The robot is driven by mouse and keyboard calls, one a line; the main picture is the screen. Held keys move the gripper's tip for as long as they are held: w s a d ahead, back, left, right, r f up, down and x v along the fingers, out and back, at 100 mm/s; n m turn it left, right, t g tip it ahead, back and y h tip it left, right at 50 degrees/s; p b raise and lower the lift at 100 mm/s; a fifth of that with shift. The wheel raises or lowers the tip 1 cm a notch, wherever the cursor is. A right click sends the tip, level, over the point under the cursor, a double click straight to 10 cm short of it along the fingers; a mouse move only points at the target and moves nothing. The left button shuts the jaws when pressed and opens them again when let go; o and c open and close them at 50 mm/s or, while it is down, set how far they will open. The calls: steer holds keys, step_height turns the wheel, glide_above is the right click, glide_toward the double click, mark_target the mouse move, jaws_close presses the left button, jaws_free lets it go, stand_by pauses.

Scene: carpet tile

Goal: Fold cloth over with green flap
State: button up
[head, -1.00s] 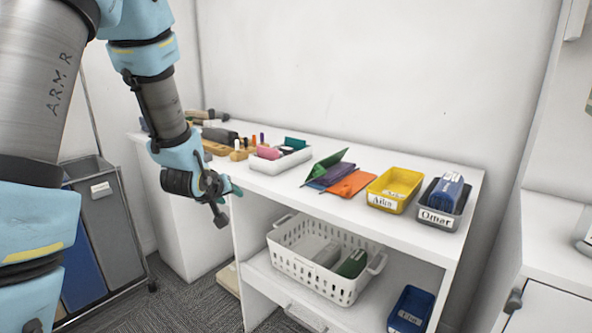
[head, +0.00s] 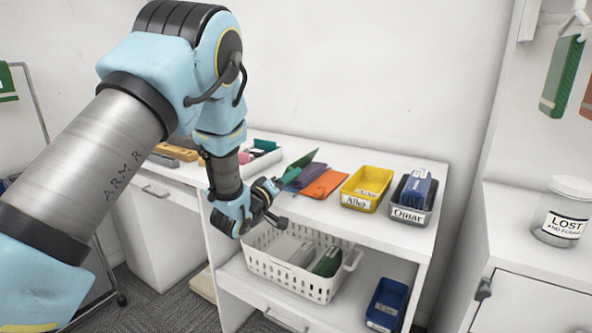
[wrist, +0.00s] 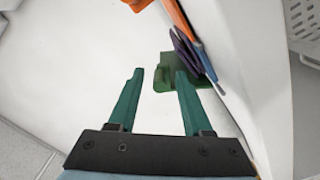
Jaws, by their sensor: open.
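A cloth with green, purple and orange parts lies on the white counter top. In the head view its green flap (head: 299,163) stands tilted up at the left. The purple part (head: 306,176) is in the middle and the orange part (head: 326,184) lies toward the right. My gripper (head: 274,203) is just in front and left of the cloth, near the counter's front edge. In the wrist view my gripper (wrist: 160,72) has its two green fingers spread, with the green flap (wrist: 166,82) beyond and partly between the tips. Nothing is held. The purple part (wrist: 187,52) is beside it.
A yellow bin (head: 365,188) and a grey bin (head: 412,197) holding a blue item stand right of the cloth. A white basket (head: 295,275) and a blue bin (head: 386,303) are on the shelf below. A jar (head: 562,212) stands on the right cabinet.

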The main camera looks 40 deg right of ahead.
steer(key=shift+p+x, duration=0.5)
steer(key=shift+x, duration=1.65)
steer(key=shift+c, duration=0.2)
steer(key=c, duration=0.7)
jaws_close()
